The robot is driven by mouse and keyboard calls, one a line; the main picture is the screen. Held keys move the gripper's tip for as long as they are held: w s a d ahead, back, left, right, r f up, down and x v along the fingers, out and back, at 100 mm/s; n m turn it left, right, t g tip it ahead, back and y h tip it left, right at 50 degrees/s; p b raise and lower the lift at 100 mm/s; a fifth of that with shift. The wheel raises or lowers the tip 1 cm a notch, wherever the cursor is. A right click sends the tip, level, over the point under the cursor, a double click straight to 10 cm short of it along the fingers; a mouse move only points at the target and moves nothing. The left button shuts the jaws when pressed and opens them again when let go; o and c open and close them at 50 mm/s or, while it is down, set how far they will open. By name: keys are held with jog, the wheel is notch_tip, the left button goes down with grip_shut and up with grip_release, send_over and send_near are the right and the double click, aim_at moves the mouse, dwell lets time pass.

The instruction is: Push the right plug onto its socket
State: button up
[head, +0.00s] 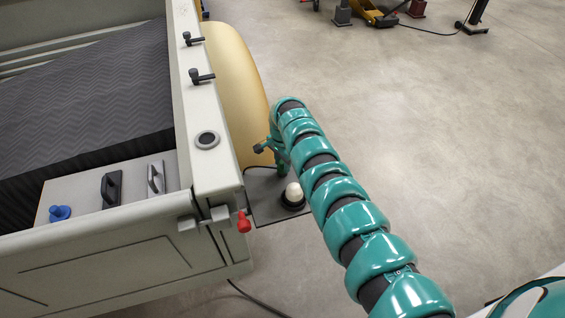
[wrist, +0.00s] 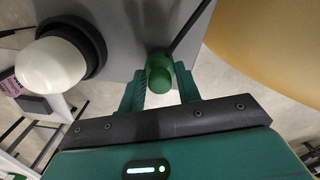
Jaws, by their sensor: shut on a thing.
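A green plug (wrist: 158,72) with a rounded end is between the two fingers of my gripper (wrist: 160,84) in the wrist view. The gripper is shut on it. A dark cable or rod (wrist: 190,28) runs up from beside the plug. Behind it is a grey panel (wrist: 117,25), which in the head view (head: 262,208) juts out beside the corner of the pale vehicle body. My teal arm reaches over the panel's right side there, and the gripper is mostly hidden. I cannot make out the socket.
A white dome (wrist: 50,66) in a black ring stands on the panel, left of my gripper in the wrist view. A yellow fender (head: 235,85) lies beyond.

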jog(key=o, duration=1.5)
jog(key=shift+r, duration=0.2)
jog(key=shift+r+p, duration=2.4)
jog(key=shift+r, duration=1)
jog(key=shift+f, duration=0.1)
grip_shut()
